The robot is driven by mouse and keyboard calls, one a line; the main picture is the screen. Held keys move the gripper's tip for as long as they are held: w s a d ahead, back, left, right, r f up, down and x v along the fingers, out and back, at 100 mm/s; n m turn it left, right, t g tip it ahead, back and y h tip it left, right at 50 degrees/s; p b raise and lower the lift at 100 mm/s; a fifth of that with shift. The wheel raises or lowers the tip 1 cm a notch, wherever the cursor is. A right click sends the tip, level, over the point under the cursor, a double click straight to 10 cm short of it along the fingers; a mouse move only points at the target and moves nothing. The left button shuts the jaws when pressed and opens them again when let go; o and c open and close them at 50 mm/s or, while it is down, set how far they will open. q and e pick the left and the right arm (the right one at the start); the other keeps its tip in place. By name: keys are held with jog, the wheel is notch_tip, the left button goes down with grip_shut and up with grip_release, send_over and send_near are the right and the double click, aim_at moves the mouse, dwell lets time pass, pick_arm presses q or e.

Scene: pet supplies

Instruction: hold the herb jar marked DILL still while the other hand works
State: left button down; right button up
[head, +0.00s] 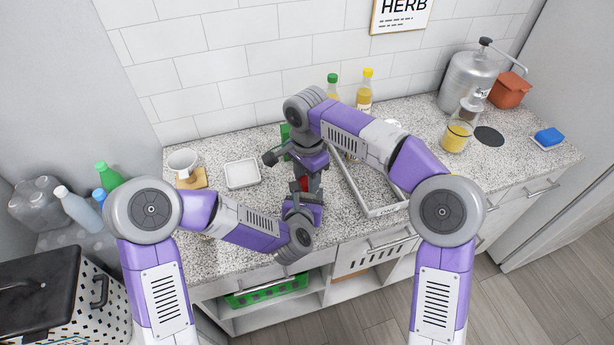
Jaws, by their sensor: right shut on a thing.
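My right gripper (306,180) reaches down over the middle of the counter, shut on a small, mostly hidden thing that shows as a patch of red (304,184). No DILL mark can be read, so I cannot tell whether it is the herb jar. My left gripper (298,199) is close beside and in front of it, low over the counter. Its fingers are mostly hidden, and I cannot tell whether they touch the thing.
A white tray (242,173) and a mug (183,161) stand left on the speckled counter. A grey-framed rack (375,211) lies right of the grippers. Bottles (365,92) stand at the back wall. A glass jar (456,136), metal canister (468,80) and blue sponge (549,137) are farther right.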

jog(key=n, duration=0.8)
jog(key=shift+n, duration=0.4)
jog(key=n, duration=0.3)
jog(key=shift+n, duration=0.4)
jog(key=n, duration=0.4)
jog(key=shift+n, duration=0.3)
jog(key=o, duration=1.1)
jog(key=shift+o, duration=0.2)
jog(key=shift+s+a, duration=0.1)
jog(key=shift+a, duration=0.05)
jog(key=shift+r, duration=0.15)
